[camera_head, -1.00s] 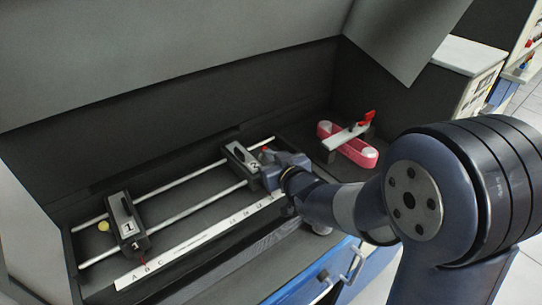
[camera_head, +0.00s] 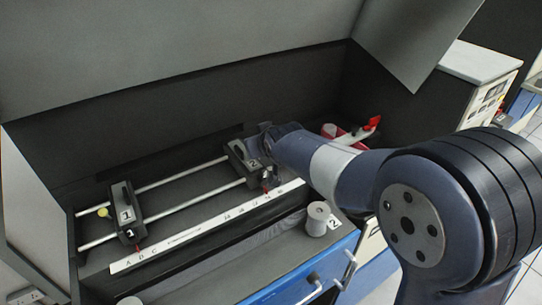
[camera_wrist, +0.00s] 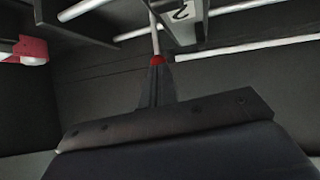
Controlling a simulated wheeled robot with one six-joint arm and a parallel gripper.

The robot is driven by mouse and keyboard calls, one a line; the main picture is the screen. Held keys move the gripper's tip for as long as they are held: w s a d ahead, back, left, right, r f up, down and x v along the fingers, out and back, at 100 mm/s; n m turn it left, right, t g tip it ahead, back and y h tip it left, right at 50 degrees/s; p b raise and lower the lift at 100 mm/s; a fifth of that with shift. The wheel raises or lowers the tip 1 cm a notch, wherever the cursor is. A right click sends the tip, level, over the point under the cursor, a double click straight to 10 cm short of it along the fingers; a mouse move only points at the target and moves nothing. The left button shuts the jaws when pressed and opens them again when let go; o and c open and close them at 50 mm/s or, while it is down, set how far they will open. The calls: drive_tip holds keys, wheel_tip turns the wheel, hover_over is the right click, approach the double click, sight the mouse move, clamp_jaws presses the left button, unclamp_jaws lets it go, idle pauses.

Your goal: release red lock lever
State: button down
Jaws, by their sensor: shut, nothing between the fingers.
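A thin metal lever (camera_wrist: 154,35) with a red end (camera_wrist: 157,60) sticks out from carriage 2 (camera_wrist: 183,20) in the wrist view. My gripper (camera_wrist: 157,70) is shut and empty, with its tips right at the red end; I cannot tell whether they touch. In the head view carriage 2 (camera_head: 243,160) sits on two rails, and my gripper (camera_head: 266,140) is at its right side, hiding this lever.
Carriage 1 (camera_head: 125,212) sits on the left of the rails (camera_head: 185,208), with a yellow knob (camera_head: 102,212). A white lettered scale (camera_head: 205,230) runs in front. A pale spool (camera_head: 318,216) stands near the front edge. Dark walls close in the back.

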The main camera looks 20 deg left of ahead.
drive_tip(key=shift+w+a+r, duration=0.1)
drive_tip(key=shift+w+a, duration=0.3)
drive_tip(key=shift+a, duration=0.05)
drive_tip(key=shift+r, duration=0.1)
drive_tip(key=shift+r+p, duration=0.45)
drive_tip(key=shift+r, duration=0.35)
drive_tip(key=shift+r, duration=0.2)
drive_tip(key=s+d+r, duration=0.3)
drive_tip(key=s+r, duration=0.3)
drive_tip(key=r, duration=0.5)
drive_tip(key=shift+r, duration=0.4)
